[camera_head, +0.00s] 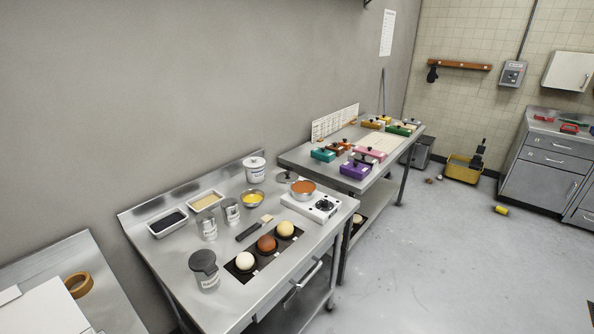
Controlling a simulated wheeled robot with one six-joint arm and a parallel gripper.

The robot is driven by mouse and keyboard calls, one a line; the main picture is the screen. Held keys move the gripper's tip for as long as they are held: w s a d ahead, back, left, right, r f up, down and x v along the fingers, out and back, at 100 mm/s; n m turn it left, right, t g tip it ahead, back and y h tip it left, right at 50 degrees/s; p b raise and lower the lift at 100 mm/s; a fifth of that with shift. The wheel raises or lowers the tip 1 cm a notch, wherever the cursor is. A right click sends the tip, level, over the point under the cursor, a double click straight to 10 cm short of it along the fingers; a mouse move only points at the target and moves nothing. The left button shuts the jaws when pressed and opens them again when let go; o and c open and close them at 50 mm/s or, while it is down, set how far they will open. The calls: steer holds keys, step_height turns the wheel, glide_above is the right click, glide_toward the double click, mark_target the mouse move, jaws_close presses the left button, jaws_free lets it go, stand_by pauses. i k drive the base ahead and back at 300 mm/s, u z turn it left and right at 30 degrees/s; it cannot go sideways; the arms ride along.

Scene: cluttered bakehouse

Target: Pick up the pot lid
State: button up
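The pot lid (288,177) looks like a small grey disc with a dark knob. It lies on the near steel table (222,262), towards its back right, just behind a small pot (303,193) with orange-brown contents. The pot stands at the back left of a white hotplate (325,207) and seems to hide part of the lid's edge. My gripper is not in view.
A white tub (255,170), a yellow-filled bowl (253,199), metal canisters and a dark-handled brush (254,229) share the table. Three dough balls sit in dark recesses along its front. A second table with coloured boxes adjoins behind. The grey floor (420,265) at right is mostly clear.

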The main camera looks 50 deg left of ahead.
mark_target(287, 176)
steer(key=u, duration=0.25)
steer(key=i, duration=2.15)
steer(key=u, duration=1.05)
steer(key=i, duration=1.2)
steer(key=u, duration=1.8)
steer(key=i, duration=0.8)
steer(key=u, duration=0.6)
